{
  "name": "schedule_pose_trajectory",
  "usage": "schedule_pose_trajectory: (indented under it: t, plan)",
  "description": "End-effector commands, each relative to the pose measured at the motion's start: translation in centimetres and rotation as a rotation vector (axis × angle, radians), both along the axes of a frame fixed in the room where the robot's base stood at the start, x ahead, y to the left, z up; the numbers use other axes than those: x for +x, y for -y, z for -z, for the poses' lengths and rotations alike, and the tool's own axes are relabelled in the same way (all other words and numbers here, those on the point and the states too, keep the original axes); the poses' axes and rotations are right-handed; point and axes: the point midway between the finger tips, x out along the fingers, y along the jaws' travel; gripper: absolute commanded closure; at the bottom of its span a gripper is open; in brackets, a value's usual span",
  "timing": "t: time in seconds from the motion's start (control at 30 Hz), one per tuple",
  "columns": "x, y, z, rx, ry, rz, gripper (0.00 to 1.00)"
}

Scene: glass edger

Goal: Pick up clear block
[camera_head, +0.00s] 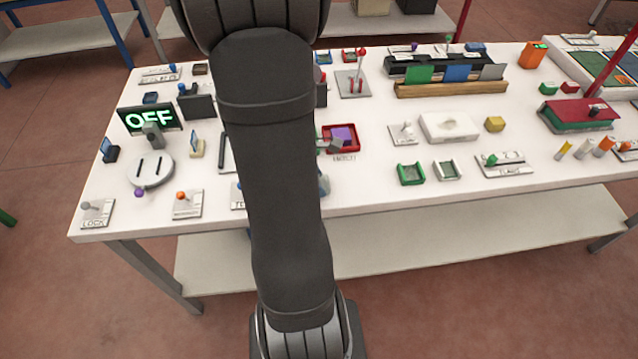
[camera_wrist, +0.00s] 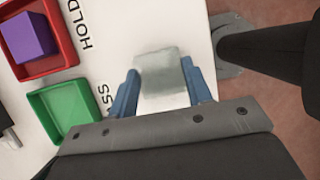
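In the wrist view, the clear block (camera_wrist: 160,72) is a pale, greyish see-through piece over the white table top, close to the table edge. My gripper (camera_wrist: 160,66) has its two blue fingers on either side of the block, one left and one right. The fingers look very close to its sides, but I cannot tell whether they touch it. I also cannot tell whether the block rests on the table. In the head view my dark arm covers the middle of the table and the block is hidden. A bit of blue finger (camera_head: 323,185) shows beside the arm.
In the wrist view, an empty green tray (camera_wrist: 88,97) sits left of the block. A red tray (camera_wrist: 63,64) holding a purple block (camera_wrist: 30,37) is beyond it, marked HOLD. In the head view, several trays, levers and switches crowd the white table (camera_head: 370,195).

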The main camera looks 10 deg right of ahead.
Motion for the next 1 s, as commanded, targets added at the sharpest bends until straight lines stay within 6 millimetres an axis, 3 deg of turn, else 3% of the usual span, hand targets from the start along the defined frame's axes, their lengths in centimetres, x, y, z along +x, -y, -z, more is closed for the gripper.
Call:
schedule_pose_trajectory:
  t: [0.47,0.63,0.77,1.0]
  plan:
    - [0.1,0.0,-0.6,0.0,0.003,0.001,0.81]
    - [0.1,0.0,-2.2,0.0,0.005,0.0,0.81]
    - [0.1,0.0,-4.5,0.0,0.007,0.001,0.81]
    - [-3.5,4.2,-7.4,-0.001,0.006,0.008,0.81]
